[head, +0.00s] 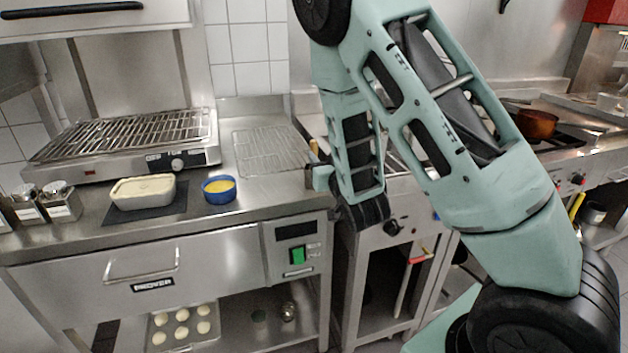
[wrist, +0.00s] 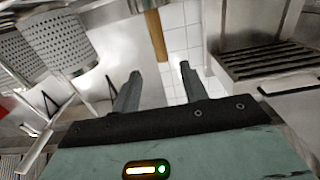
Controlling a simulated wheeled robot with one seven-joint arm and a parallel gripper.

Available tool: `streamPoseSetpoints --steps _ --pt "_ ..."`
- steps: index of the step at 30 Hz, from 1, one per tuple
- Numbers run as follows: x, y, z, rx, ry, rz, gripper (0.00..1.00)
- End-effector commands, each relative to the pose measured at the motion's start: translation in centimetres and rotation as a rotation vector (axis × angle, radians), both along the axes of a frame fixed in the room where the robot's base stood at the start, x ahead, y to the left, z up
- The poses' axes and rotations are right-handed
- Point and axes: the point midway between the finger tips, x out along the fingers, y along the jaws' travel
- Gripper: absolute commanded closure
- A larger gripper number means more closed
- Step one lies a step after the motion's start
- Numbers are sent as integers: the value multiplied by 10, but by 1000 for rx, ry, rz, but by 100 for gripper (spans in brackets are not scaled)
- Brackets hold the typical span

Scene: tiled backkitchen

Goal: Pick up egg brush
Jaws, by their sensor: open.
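My gripper (wrist: 160,71) is open, with its two fingers apart and nothing between them in the wrist view. A wooden handle (wrist: 155,36), which looks like the egg brush's, shows beyond the fingertips, roughly in line with the gap. Its other end is out of the picture. In the head view my gripper (head: 318,177) is at the right end of the steel counter. A small tan piece (head: 314,146) shows just above it, perhaps the same handle. The brush's bristles cannot be made out in either view.
On the counter stand a blue bowl of yellow liquid (head: 219,197), a loaf-like dish (head: 143,191) on a dark mat, shaker jars (head: 61,203) and a grill (head: 120,143). A wire rack (head: 270,150) lies near my gripper. A copper pot (head: 535,124) is on the stove at right.

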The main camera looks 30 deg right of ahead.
Motion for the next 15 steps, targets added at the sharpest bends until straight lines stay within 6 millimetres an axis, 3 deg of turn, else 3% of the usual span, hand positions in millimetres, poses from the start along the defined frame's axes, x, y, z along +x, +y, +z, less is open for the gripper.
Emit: streamPoseSetpoints --steps 9,15 --pt "3 -3 -5 2 -2 2 56" --pt "25 -9 1 0 3 1 56"
